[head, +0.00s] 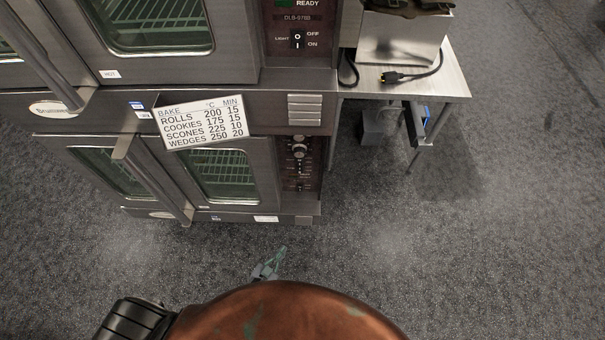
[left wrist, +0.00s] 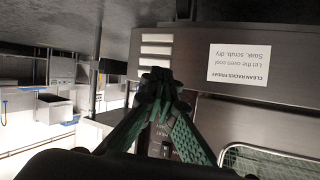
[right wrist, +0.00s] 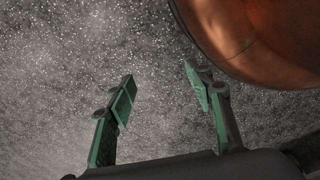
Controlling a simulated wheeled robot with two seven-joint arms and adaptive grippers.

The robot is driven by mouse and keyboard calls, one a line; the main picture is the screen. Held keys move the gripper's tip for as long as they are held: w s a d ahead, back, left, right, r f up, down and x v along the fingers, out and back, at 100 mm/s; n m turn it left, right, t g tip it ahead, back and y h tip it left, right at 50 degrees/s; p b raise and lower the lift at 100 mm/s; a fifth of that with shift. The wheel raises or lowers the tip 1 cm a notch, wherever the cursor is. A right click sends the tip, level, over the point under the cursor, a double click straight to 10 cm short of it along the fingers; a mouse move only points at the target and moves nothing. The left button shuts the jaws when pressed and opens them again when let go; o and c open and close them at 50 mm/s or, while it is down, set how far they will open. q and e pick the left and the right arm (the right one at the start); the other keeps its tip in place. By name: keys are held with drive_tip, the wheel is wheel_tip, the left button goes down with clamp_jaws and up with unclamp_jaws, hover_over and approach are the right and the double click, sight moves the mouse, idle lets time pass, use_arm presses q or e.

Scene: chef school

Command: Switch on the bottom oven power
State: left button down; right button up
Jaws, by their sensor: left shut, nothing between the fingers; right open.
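The bottom oven (head: 225,170) stands at the left in the head view, with its doors shut. Its dark control panel (head: 301,180) is on the right side, with a round knob (head: 299,148) near the top and small controls below. My left gripper (head: 280,252) is shut and empty, below and in front of the oven in that picture. In the left wrist view the scene is upside down; the left fingertips (left wrist: 158,76) hide most of a dark panel with printed labels (left wrist: 160,140). My right gripper (right wrist: 160,82) is open and empty above the speckled floor.
The upper oven's panel (head: 298,35) has a light switch. A baking chart (head: 201,122) hangs between the ovens. A table (head: 450,80) with a metal appliance (head: 400,40) and a plug cord stands to the right.

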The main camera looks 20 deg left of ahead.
sight(299, 163)
use_arm(q)
drive_tip(key=w+d+r+t+b, duration=0.45)
drive_tip(key=w+r, duration=0.25)
drive_tip(key=w, duration=0.2)
drive_tip(key=w+r+n+t+y+b, duration=0.2)
drive_tip(key=r+n+t+y+b, duration=0.1)
drive_tip(key=r, duration=0.3)
drive_tip(key=w+a+r+n+t+y+b, duration=0.1)
drive_tip(key=w+r+n+t+y+b, duration=0.1)
drive_tip(key=r+y, duration=0.4)
drive_tip(key=shift+w+r+n+t+b, duration=0.25)
drive_tip(key=shift+r+n+t+b, duration=0.4)
drive_tip(key=shift+r+n+t, duration=0.2)
use_arm(e)
drive_tip(key=w+r, duration=0.2)
drive_tip(key=r, duration=0.5)
drive_tip(key=w+a+r, duration=0.1)
drive_tip(key=w+r, duration=0.1)
drive_tip(key=r, duration=0.5)
drive_tip(key=shift+w+a+r, duration=0.25)
drive_tip(key=shift+w+r, duration=0.05)
use_arm(q)
drive_tip(key=shift+w, duration=0.1)
